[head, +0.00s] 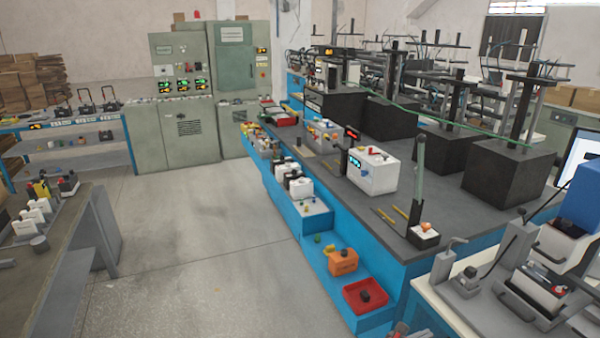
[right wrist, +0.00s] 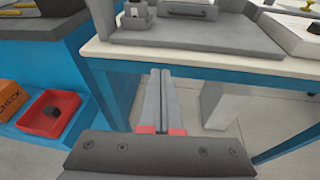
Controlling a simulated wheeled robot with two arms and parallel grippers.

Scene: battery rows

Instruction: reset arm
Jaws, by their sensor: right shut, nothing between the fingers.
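My right gripper (right wrist: 160,78) is shut and empty. In the right wrist view its two grey fingers lie together, with red patches near their base, and point toward the gap below the white table edge. In the head view only a small part of the right gripper (head: 400,329) shows at the bottom edge, beside the blue bench. It holds nothing. My left gripper is not in the head view.
A white-topped table (right wrist: 225,62) with blue legs and grey fixtures stands ahead of the gripper. The blue bench (head: 340,235) with a red bin (head: 352,308) and an orange box (head: 342,261) is to the left. The floor (head: 200,240) is clear.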

